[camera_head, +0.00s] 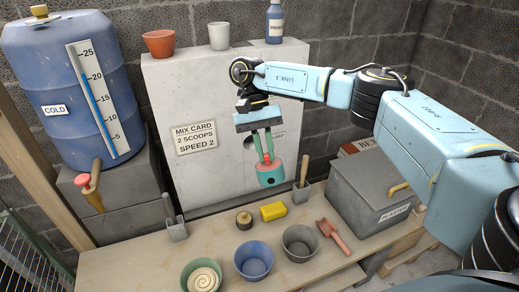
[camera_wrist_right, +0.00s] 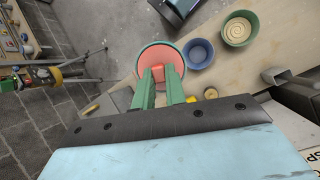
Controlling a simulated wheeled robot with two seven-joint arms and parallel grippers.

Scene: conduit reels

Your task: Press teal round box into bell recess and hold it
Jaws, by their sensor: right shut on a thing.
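My right gripper (camera_head: 267,158) reaches down in front of the pale grey block (camera_head: 215,85) and is shut on the round box (camera_head: 271,178). The box has a teal side and a coral-red top, with a dark spot on its side. In the right wrist view, the gripper fingers (camera_wrist_right: 159,74) are against the coral face of the box (camera_wrist_right: 160,52), which has a teal rim. A dark round opening (camera_head: 249,143) shows in the block's front beside a partly covered label; it may be the bell recess. The fingers hide part of it. The left gripper is out of view.
A grey lidded bin (camera_head: 372,190) stands at right, a blue barrel (camera_head: 70,90) at left.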

